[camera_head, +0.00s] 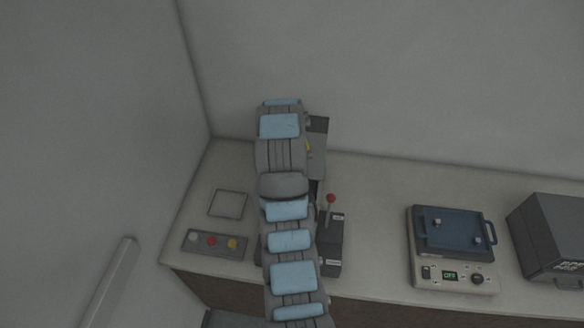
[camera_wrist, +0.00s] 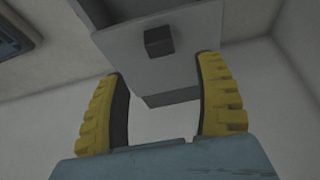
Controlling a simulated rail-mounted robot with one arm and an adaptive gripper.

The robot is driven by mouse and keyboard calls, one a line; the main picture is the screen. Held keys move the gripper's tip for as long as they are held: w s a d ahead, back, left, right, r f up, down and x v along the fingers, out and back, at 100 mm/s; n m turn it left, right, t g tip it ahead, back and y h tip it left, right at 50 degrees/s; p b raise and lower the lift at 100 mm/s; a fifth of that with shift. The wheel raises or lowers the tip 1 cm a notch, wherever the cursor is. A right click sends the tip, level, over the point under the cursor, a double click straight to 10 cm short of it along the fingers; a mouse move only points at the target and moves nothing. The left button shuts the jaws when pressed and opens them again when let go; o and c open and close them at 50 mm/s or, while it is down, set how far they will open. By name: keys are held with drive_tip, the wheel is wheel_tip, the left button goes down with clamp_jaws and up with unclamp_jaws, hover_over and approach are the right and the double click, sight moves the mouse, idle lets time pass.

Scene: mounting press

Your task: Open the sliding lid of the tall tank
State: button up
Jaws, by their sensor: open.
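The tall tank (camera_wrist: 172,75) is a grey box in the wrist view, seen close and tilted. A small dark square knob (camera_wrist: 159,40) sticks out from its grey panel. In the head view, part of the tall tank (camera_head: 317,150) shows behind my arm, near the back wall. My gripper (camera_wrist: 162,68) has two yellow ridged fingers, spread apart and empty. The knob lies beyond the fingertips, roughly in line with the gap between them, and nothing is gripped.
A red-knobbed lever unit (camera_head: 330,240) stands right of my arm. A button panel (camera_head: 216,244) and a square plate (camera_head: 228,203) lie left. A blue-topped device (camera_head: 452,248) and a dark grey box (camera_head: 553,240) stand farther right. The counter (camera_head: 375,190) between is clear.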

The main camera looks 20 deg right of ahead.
drive_tip(key=shift+p+x, duration=1.05)
drive_tip(key=shift+x, duration=3.75)
clamp_jaws()
